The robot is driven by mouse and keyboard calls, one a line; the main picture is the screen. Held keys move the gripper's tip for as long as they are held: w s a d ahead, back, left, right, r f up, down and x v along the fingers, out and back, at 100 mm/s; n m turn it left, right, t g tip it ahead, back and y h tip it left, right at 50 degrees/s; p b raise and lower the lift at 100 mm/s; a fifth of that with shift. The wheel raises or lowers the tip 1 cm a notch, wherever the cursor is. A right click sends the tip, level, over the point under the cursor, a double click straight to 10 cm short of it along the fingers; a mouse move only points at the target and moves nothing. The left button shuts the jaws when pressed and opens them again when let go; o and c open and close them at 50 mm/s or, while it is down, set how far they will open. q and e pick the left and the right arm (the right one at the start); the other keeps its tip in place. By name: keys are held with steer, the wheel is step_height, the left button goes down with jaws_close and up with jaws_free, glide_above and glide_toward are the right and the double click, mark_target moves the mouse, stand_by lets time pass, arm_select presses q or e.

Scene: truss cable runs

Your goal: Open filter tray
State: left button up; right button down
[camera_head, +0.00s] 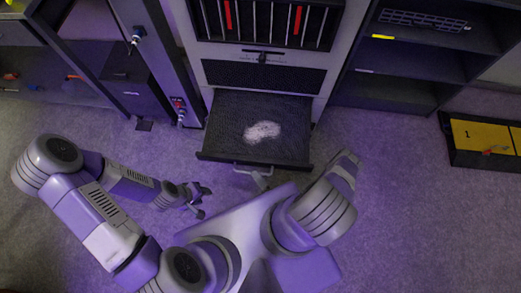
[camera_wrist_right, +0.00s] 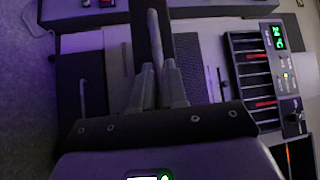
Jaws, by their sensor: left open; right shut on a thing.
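The filter tray (camera_head: 225,115) is a dark mesh tray extending out from the lower front of the grey cabinet in the head view. A pale grey patch of debris (camera_head: 262,131) lies on it. A light handle (camera_head: 250,170) shows at its front edge. In the right wrist view, the fingers of my right gripper (camera_wrist_right: 160,85) are shut on the grey handle bar (camera_wrist_right: 154,35). In the head view my right arm is beside the tray's front right corner, with its fingers hard to make out. My left gripper (camera_head: 201,199) is open and empty, left of and below the tray.
The cabinet's slotted rack with red strips (camera_head: 265,22) is above the tray. Dark shelves (camera_head: 400,65) stand to the right, and a bin with yellow panels (camera_head: 482,137) lies at far right. A dark box (camera_head: 135,92) stands left. Carpet is clear at lower right.

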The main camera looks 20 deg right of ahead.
arm_select(q)
steer(key=shift+d, duration=0.1)
arm_select(e)
steer(key=shift+s+a+r, duration=0.1)
steer(key=shift+s+a, duration=0.05)
steer(key=shift+s, duration=0.1)
steer(key=c, duration=1.2)
jaws_free()
steer(key=shift+o, duration=0.2)
steer(key=shift+s, duration=0.1)
